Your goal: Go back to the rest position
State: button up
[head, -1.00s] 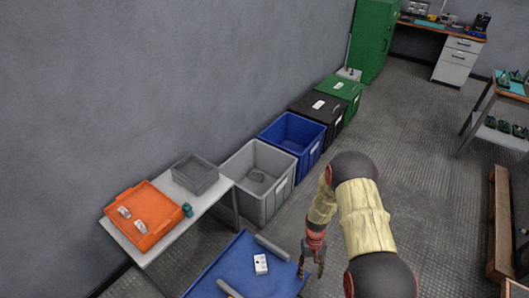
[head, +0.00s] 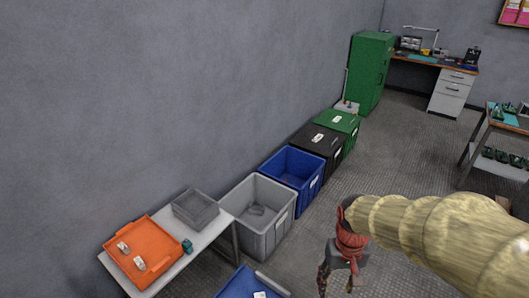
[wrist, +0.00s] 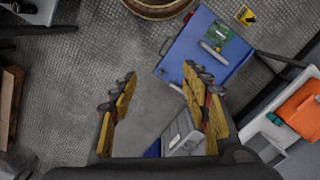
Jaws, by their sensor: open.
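My gripper (head: 338,280) hangs at the lower right of the head view, to the right of the blue-topped table (head: 238,283). In the wrist view my gripper (wrist: 160,100) shows its two yellow-and-black fingers spread wide with nothing between them. The floor lies below the gap. The blue-topped table also shows in the wrist view (wrist: 185,60), beyond the fingers, with a green board (wrist: 215,40) and a grey bar-shaped part on it. My sleeved arm fills the lower right of the head view.
Open grey (head: 262,222) and blue (head: 295,172) bins and black (head: 315,145) and green (head: 338,125) lidded bins line the wall. An orange tray (head: 165,262) and a grey box (head: 196,209) sit on a white table. A shelf table (head: 475,150) stands right. Floor between is clear.

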jog(key=s+r+t+p, duration=0.1)
jog(key=s+r+t, duration=0.2)
jog(key=r, duration=0.6)
jog(key=s+r+t+p, duration=0.2)
jog(key=s+r, duration=0.3)
jog(key=r, duration=0.5)
jog(key=shift+s+r+t, duration=0.2)
jog(key=shift+r+t, duration=0.1)
jog(key=shift+t, duration=0.3)
